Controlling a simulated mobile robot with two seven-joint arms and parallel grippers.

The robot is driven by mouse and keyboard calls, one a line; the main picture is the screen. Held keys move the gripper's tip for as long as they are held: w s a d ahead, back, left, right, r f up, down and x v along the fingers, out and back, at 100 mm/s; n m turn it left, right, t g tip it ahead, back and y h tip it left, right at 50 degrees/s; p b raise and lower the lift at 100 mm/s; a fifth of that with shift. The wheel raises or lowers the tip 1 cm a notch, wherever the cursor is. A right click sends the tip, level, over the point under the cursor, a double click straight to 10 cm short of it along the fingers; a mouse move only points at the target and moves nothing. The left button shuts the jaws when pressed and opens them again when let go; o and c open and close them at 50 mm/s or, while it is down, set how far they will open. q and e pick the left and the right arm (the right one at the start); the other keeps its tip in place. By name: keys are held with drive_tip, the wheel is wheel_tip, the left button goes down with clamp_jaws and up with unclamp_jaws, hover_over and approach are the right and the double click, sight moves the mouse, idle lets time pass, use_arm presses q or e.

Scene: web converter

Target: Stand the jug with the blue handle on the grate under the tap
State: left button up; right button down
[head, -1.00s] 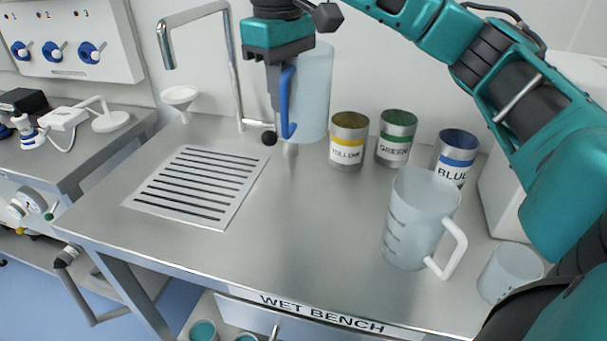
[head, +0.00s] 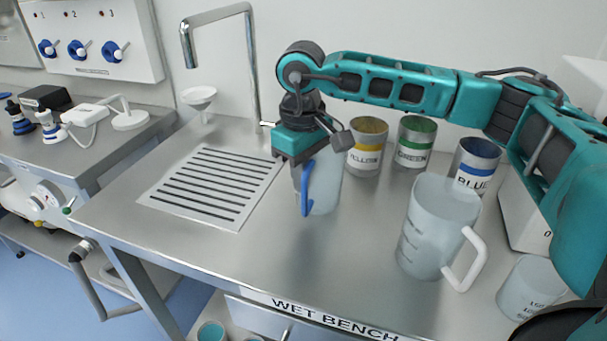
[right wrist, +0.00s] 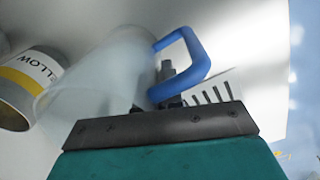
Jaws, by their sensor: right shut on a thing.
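The clear jug with the blue handle (head: 326,187) is in my right gripper (head: 303,166), just right of the grate. Its blue handle (head: 307,190) faces the camera, and the gripper is shut on it from above. I cannot tell whether the jug's base touches the bench. The right wrist view shows the jug body (right wrist: 105,75) and the handle (right wrist: 190,62) close up at the jaws. The slotted grate (head: 212,187) is empty, set in the bench top. The chrome tap (head: 251,70) arches behind it, with its spout to the left. My left gripper is not in view.
Yellow (head: 366,150), green (head: 414,143) and blue (head: 476,163) labelled cans stand at the back right. A white-handled jug (head: 432,235) and a clear beaker (head: 530,287) stand front right. A white funnel (head: 199,97) is behind the grate. The bench front is clear.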

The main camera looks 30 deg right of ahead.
drive_tip(key=shift+f, duration=0.15)
drive_tip(key=c, duration=1.3)
unclamp_jaws()
